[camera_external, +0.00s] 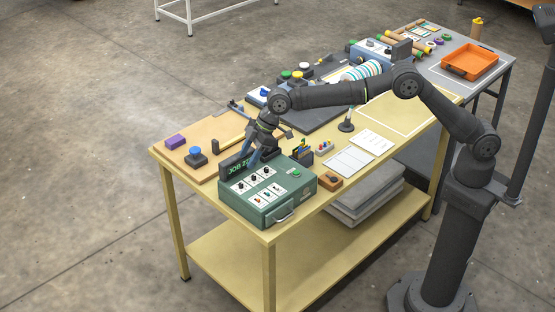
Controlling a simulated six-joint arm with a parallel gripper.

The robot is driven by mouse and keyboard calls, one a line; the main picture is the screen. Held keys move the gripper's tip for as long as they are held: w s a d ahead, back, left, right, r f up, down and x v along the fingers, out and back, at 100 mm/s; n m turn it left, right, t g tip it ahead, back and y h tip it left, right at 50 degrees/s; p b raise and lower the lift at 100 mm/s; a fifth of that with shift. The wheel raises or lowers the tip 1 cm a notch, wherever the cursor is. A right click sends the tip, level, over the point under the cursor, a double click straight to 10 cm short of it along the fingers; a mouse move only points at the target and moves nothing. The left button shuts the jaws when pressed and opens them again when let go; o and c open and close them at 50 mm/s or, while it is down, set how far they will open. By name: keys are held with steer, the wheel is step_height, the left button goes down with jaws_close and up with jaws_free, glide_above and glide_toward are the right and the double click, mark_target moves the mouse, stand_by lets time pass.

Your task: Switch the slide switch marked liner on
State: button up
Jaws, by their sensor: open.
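A green control box (290,204) sits at the near corner of the yellow table. Its top carries white label plates with several small dark and red controls (264,184) and a green button (296,172). The labels are too small to read, so I cannot tell which control is the liner slide switch or how it is set. My gripper (254,161) points down at the back edge of the box, close to the dark job sign (239,168). It is open and seems empty. Its fingertips are small and partly hard to make out against the sign.
A blue button on a dark base (195,156) and a purple block (175,142) are on the left board. A wooden piece with a dark top (330,181) lies right of the box. White sheets (349,161) lie beyond. An orange tray (470,62) is far right.

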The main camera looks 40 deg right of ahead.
steer(key=shift+s, duration=0.35)
steer(key=c, duration=0.7)
steer(key=s+d, duration=0.1)
steer(key=s, duration=0.2)
steer(key=s+d+t+h, duration=0.1)
steer(key=s, duration=0.2)
steer(key=s+d+t, duration=0.1)
steer(key=s, duration=0.2)
steer(key=shift+s+d+f, duration=0.1)
steer(key=shift+d, duration=0.1)
jaws_close()
steer(key=s+d+n+t, duration=0.1)
steer(key=s+d, duration=0.4)
steer(key=s, duration=0.5)
steer(key=shift+s+d+f+n+t, duration=0.2)
steer(key=shift+d+n+t, duration=0.15)
steer(key=shift+n, duration=0.25)
